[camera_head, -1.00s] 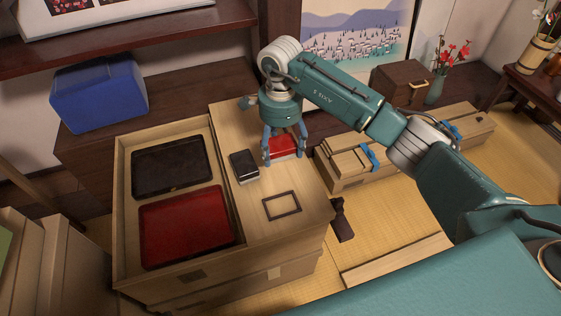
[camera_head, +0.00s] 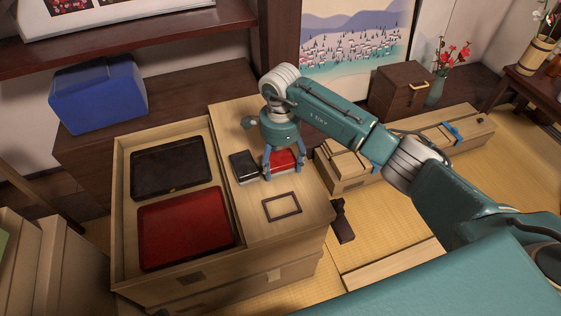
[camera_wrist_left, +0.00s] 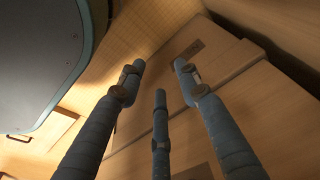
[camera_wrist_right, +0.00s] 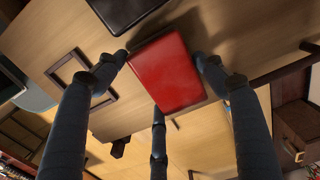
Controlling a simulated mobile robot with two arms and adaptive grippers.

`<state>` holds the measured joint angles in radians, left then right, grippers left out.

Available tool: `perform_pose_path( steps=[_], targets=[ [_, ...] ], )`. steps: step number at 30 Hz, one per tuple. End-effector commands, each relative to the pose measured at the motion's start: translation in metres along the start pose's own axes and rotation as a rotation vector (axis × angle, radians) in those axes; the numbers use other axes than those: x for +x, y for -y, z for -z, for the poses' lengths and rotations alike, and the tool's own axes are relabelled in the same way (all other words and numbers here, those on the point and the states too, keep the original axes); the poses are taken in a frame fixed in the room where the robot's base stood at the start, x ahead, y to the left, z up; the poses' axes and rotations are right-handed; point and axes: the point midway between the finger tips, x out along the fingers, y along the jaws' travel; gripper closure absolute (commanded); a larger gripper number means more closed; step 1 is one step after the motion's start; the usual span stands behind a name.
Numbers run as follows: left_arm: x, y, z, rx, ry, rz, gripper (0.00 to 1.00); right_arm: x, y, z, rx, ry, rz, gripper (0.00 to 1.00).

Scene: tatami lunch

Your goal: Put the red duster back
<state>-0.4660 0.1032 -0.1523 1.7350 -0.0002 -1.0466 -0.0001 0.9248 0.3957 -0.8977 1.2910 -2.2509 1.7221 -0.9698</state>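The red duster (camera_head: 284,160) is a small red block over the wooden cabinet top (camera_head: 232,120), beside a black duster (camera_head: 243,167). My right gripper (camera_head: 283,172) reaches down around the red duster. In the right wrist view the fingers (camera_wrist_right: 158,65) press on both sides of the red duster (camera_wrist_right: 172,75), with the third finger below it. I cannot tell how high it is above the top. A dark rectangular outline (camera_head: 264,208) lies empty on the top, nearer to me. My left gripper (camera_wrist_left: 158,75) is open and empty, outside the head view.
Left of the top, an open compartment (camera_head: 118,205) holds a black tray (camera_head: 171,168) and a red tray (camera_head: 185,228). A blue box (camera_head: 98,92) stands behind. Long wooden boxes (camera_head: 345,165) lie on the tatami to the right. A dark object (camera_head: 342,220) lies beside the cabinet.

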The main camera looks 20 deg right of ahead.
Motion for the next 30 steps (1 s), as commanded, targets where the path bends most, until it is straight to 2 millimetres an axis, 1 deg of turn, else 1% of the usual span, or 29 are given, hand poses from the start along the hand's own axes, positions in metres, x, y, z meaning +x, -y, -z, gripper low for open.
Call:
perform_pose_path(
  steps=[1, 3, 11, 15, 17, 20, 24, 30],
  targets=[
    [-0.002, 0.000, 0.001, 0.000, -0.003, 0.000, 0.66, 0.000, 0.000, 0.000, 0.000, 0.000, 0.000, 0.22],
    [-0.004, 0.000, 0.003, 0.000, -0.010, 0.000, 0.66, 0.000, 0.000, 0.000, 0.001, 0.000, 0.000, 0.11],
    [-0.005, 0.000, 0.003, -0.001, -0.012, -0.001, 0.66, 0.000, 0.000, 0.000, 0.001, 0.000, 0.000, 0.11],
    [-0.004, 0.000, 0.001, 0.000, -0.011, 0.000, 0.66, -0.004, 0.000, 0.000, 0.001, 0.000, 0.000, 0.11],
    [0.004, 0.001, -0.003, 0.001, -0.003, 0.001, 0.66, -0.012, 0.001, 0.001, 0.000, 0.000, 0.003, 0.11],
    [0.009, 0.001, -0.007, 0.002, 0.001, 0.001, 0.66, -0.033, 0.002, 0.001, -0.001, -0.001, 0.005, 0.11],
    [0.018, 0.000, -0.013, 0.003, 0.005, -0.001, 0.66, -0.065, 0.002, 0.001, -0.001, -0.002, 0.006, 0.11],
    [0.026, -0.001, -0.020, 0.004, 0.010, -0.002, 0.66, -0.102, 0.001, 0.001, 0.000, 0.000, 0.003, 0.11]
  ],
)
